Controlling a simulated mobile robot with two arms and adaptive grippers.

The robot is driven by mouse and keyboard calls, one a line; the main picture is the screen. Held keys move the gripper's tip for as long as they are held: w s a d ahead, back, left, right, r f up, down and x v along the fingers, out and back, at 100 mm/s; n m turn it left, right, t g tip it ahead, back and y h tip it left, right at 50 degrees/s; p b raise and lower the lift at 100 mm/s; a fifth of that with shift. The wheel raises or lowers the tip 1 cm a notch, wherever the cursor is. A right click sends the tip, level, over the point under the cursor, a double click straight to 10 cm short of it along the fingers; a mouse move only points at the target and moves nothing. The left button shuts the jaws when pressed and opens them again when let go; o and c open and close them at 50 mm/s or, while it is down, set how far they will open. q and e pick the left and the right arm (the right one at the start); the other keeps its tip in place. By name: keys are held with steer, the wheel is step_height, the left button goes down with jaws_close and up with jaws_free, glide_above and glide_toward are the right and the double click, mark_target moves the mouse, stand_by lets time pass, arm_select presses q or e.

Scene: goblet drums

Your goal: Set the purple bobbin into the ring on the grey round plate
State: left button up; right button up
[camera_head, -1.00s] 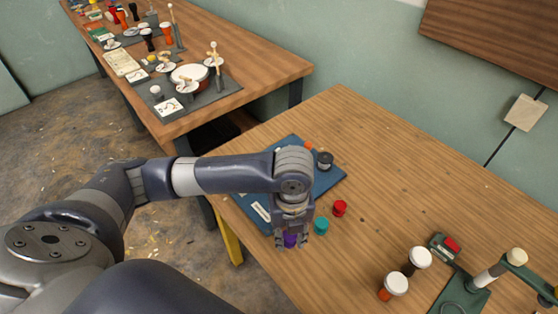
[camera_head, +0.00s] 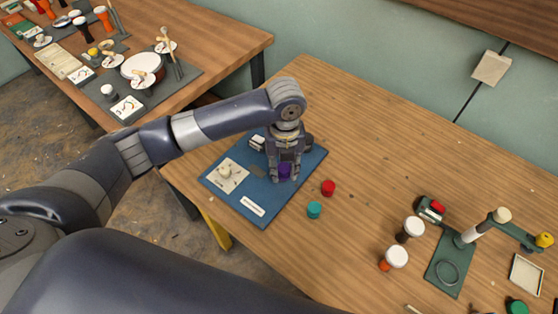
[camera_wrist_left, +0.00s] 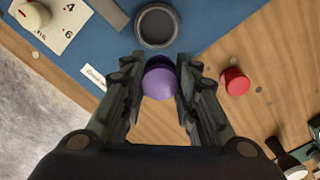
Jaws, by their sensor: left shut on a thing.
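The purple bobbin (camera_head: 285,171) is between the fingers of my left gripper (camera_head: 285,176), which is shut on it. In the left wrist view the bobbin (camera_wrist_left: 160,82) sits between the fingertips. Just beyond it, apart from it in that picture, a dark grey round plate (camera_wrist_left: 157,43) with a raised ring lies on the blue mat (camera_head: 230,203). The ring looks empty. In the head view my gripper hides this plate. How high the bobbin is above the mat is hard to tell. My right gripper is not in view.
A red bobbin (camera_head: 328,188) and a teal one (camera_head: 314,210) stand close to the mat. A white card (camera_head: 226,176) with a cream knob lies on the mat's left. Small drums (camera_head: 397,257) and a green stand (camera_head: 447,278) are on the right. The table's middle is clear.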

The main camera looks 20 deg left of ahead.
mark_target(279, 169)
arm_select(q)
steer(key=shift+w+a+f, duration=0.1)
steer(key=shift+w+a, duration=0.25)
steer(key=shift+w, duration=0.2)
steer(key=shift+w+a, duration=0.35)
steer(key=shift+w, duration=0.2)
steer(key=shift+w+a, duration=0.3)
steer(key=shift+w, duration=0.2)
step_height(279, 169, down, 4)
steer(key=shift+a+r+p, duration=0.1)
steer(key=shift+r+p, duration=0.05)
steer(key=shift+p, duration=0.55)
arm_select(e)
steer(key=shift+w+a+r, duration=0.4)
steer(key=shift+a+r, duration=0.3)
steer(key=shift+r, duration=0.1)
arm_select(q)
steer(key=shift+f, duration=0.4)
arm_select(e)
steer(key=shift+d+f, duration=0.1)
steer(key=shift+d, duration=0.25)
arm_select(q)
steer(key=shift+s+f, duration=0.15)
steer(key=shift+f, duration=0.05)
steer(key=o, duration=0.8)
steer(key=shift+f, duration=0.2)
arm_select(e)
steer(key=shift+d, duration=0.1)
